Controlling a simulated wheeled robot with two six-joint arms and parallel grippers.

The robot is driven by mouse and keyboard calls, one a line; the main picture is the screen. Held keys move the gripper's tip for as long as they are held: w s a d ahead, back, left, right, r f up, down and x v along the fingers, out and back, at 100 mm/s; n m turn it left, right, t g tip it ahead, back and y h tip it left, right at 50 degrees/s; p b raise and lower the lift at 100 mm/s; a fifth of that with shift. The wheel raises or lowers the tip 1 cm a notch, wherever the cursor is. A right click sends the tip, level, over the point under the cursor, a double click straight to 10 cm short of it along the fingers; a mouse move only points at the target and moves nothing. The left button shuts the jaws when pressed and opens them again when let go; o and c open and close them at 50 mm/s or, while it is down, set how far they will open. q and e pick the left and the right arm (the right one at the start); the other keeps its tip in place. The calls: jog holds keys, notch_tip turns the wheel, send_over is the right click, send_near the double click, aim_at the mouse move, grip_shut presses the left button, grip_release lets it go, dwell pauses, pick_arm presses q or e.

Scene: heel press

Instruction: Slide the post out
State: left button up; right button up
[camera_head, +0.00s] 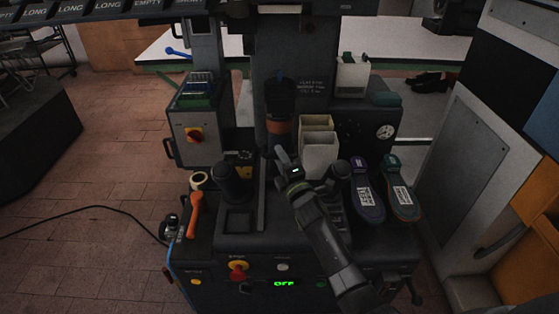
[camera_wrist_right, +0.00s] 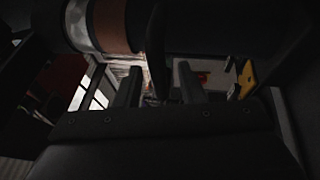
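A dark upright post (camera_head: 235,179) stands on a square base on the left of the press bed. A similar dark upright (camera_head: 341,173) stands on the right, partly behind my right arm. I cannot tell for certain which one the task means. My right gripper (camera_head: 281,155) is over the middle of the bed, below the press head, right of the left post and apart from it. In the right wrist view its two fingers (camera_wrist_right: 160,88) are apart. A dark bar (camera_wrist_right: 157,50) shows beyond the gap; I see no grip on it. My left gripper is not in view.
The press head (camera_head: 280,97) with an orange-brown band hangs above the bed. Pale bins (camera_head: 319,153) stand behind my right gripper. Two shoes (camera_head: 383,190) lie at the right. An orange lever (camera_head: 195,213) and a tape roll (camera_head: 199,180) are at the left. The display (camera_head: 284,283) reads OFF.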

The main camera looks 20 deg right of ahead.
jog(key=shift+w, duration=0.5)
jog(key=shift+r, duration=0.1)
grip_shut()
